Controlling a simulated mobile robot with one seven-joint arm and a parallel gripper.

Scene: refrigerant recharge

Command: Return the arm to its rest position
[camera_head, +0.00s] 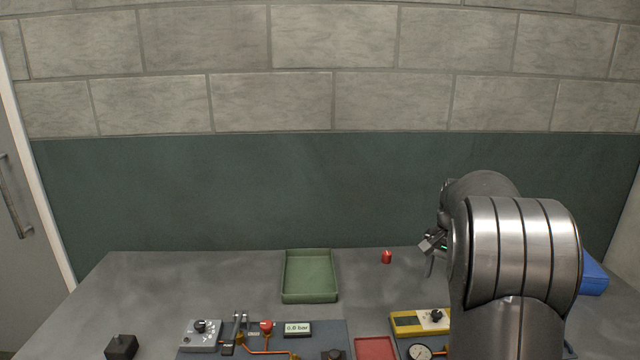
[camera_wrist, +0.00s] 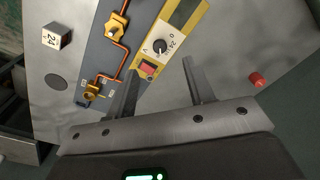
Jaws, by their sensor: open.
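My arm rises on the right of the head view and hides part of the table behind it. My gripper (camera_head: 432,243) shows only partly there, at the left of the arm and above the table. In the wrist view my gripper (camera_wrist: 160,68) has its two fingers well apart, with nothing between them but the view of the table and panel below. A yellow unit (camera_wrist: 178,40) with a dial and a red switch lies beyond the fingertips. It also shows in the head view (camera_head: 405,327).
A green tray (camera_head: 310,296) sits at the table's middle back. A small red object (camera_head: 387,257) stands right of it. A grey panel (camera_head: 345,350) with copper pipe and gauge lies in front. A dark block (camera_head: 121,346) is front left, a blue item (camera_head: 594,276) far right.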

